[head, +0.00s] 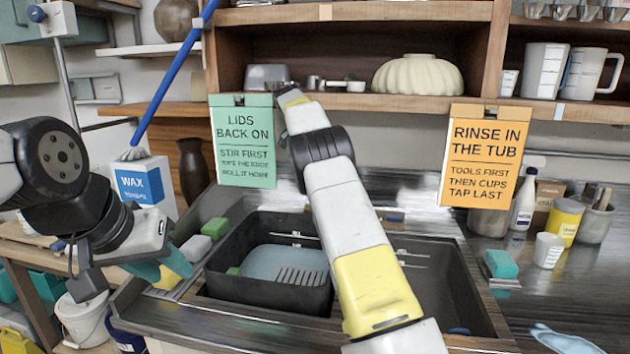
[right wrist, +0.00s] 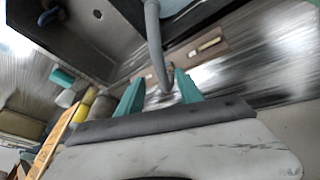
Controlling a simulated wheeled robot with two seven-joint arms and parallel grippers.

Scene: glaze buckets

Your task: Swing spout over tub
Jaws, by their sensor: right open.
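The black tub (head: 222,275) sits in the left side of the sink in the head view, with a grey-blue slotted piece inside. The grey spout (right wrist: 153,35) rises to the top edge in the right wrist view. Its lower part lies between the teal fingers of my right gripper (right wrist: 159,90), which are apart; I cannot tell whether either touches it. In the head view my right arm hides the spout and right gripper. My left gripper (head: 150,268) hangs left of the sink, with a teal finger showing; its opening is unclear.
The open right basin (head: 445,285) lies beside the tub. Two hanging signs, green (head: 243,150) and orange (head: 485,155), are near my right arm. Sponges (head: 196,248) line the sink's left edge. A wax box (head: 145,187), yellow cup (head: 564,221) and white cup (head: 547,250) stand around.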

